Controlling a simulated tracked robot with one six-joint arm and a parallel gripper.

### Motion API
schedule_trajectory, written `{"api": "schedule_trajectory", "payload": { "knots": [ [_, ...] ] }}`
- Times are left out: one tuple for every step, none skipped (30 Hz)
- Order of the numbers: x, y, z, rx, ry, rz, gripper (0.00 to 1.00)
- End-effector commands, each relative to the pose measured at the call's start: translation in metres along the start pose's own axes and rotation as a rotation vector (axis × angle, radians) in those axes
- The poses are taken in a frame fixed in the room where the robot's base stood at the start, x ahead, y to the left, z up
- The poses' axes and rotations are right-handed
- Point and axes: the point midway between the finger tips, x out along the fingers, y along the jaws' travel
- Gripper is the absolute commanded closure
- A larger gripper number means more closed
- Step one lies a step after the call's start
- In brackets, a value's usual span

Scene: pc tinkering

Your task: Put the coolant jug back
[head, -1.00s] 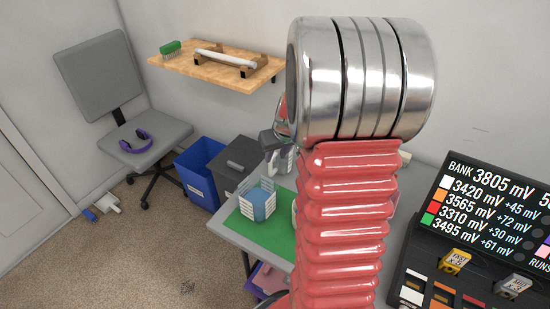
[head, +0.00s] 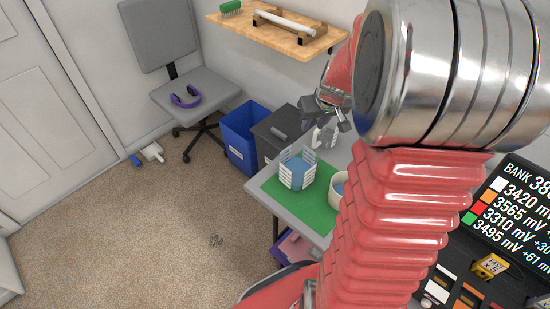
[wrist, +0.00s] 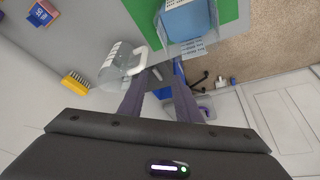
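The coolant jug is probably the clear, marked jug with a white handle (wrist: 113,68) in the wrist view. In the head view a pale jug (head: 324,136) stands near the far end of the table, just below my gripper (head: 330,108), which partly hides it. In the wrist view the fingers of my gripper (wrist: 162,78) are apart with a gap between them. The left finger is close to the jug's handle; I cannot tell whether it touches. Nothing is clearly clamped.
A white basket with blue contents (head: 297,172) stands on the green mat (head: 315,212), beside a cream cup (head: 339,186). A wooden shelf (head: 270,32) hangs above. A blue bin (head: 239,135), dark bin and chair (head: 195,90) stand beyond the table. My arm hides much of the right side.

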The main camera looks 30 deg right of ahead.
Motion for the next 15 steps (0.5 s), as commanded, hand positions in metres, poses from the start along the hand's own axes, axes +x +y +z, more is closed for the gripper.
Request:
{"api": "schedule_trajectory", "payload": {
  "knots": [
    [-0.012, -0.014, -0.001, -0.017, 0.008, -0.007, 0.69],
    [-0.019, -0.022, 0.000, -0.025, 0.009, -0.011, 0.69],
    [-0.028, -0.034, 0.002, -0.034, 0.011, -0.018, 0.69],
    [-0.035, -0.041, 0.003, -0.041, 0.012, -0.022, 0.69],
    [-0.041, -0.049, 0.005, -0.048, 0.013, -0.026, 0.69],
    [-0.050, -0.059, 0.008, -0.058, 0.014, -0.031, 0.69],
    [-0.057, -0.067, 0.010, -0.064, 0.016, -0.036, 0.69],
    [-0.063, -0.074, 0.013, -0.072, 0.016, -0.040, 0.69],
    [-0.071, -0.083, 0.016, -0.081, 0.017, -0.044, 0.69],
    [-0.078, -0.090, 0.019, -0.088, 0.019, -0.048, 0.69],
    [-0.084, -0.097, 0.022, -0.094, 0.019, -0.052, 0.69],
    [-0.091, -0.105, 0.027, -0.103, 0.020, -0.056, 0.69],
    [-0.098, -0.111, 0.030, -0.110, 0.022, -0.059, 0.69],
    [-0.104, -0.117, 0.034, -0.116, 0.022, -0.062, 0.69],
    [-0.111, -0.125, 0.040, -0.125, 0.023, -0.067, 0.69]
  ]
}}
